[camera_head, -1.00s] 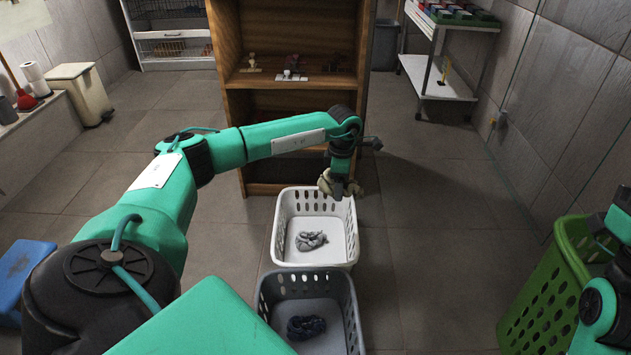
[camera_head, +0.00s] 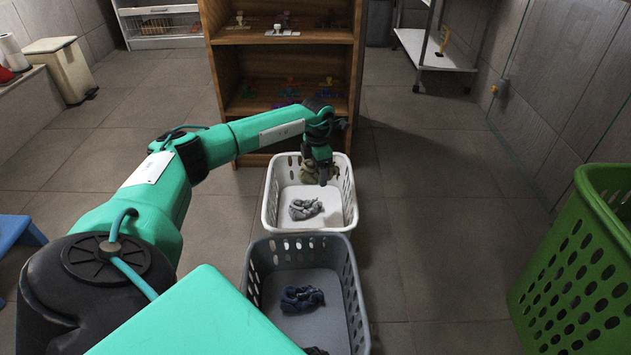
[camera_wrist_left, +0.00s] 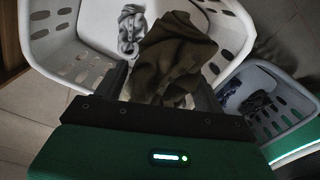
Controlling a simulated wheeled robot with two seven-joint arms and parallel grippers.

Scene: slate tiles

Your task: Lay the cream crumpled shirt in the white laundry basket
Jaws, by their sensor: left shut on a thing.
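The cream crumpled shirt (camera_head: 307,173) hangs from my left gripper (camera_head: 321,178), looking dark brownish in shade. It is over the inside of the white laundry basket (camera_head: 268,200), towards the far right end. My left gripper is shut on it. In the left wrist view the shirt (camera_wrist_left: 172,55) hangs between the fingers (camera_wrist_left: 160,88) with the basket (camera_wrist_left: 70,55) behind it. I cannot tell whether it touches the basket floor. My right gripper is not in view.
A grey crumpled cloth (camera_head: 305,209) lies in the white basket. A grey basket (camera_head: 262,248) with dark clothes (camera_head: 301,299) stands just in front. A green basket (camera_head: 575,275) stands at the right. A wooden shelf (camera_head: 228,128) rises behind. Floor right of the white basket is clear.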

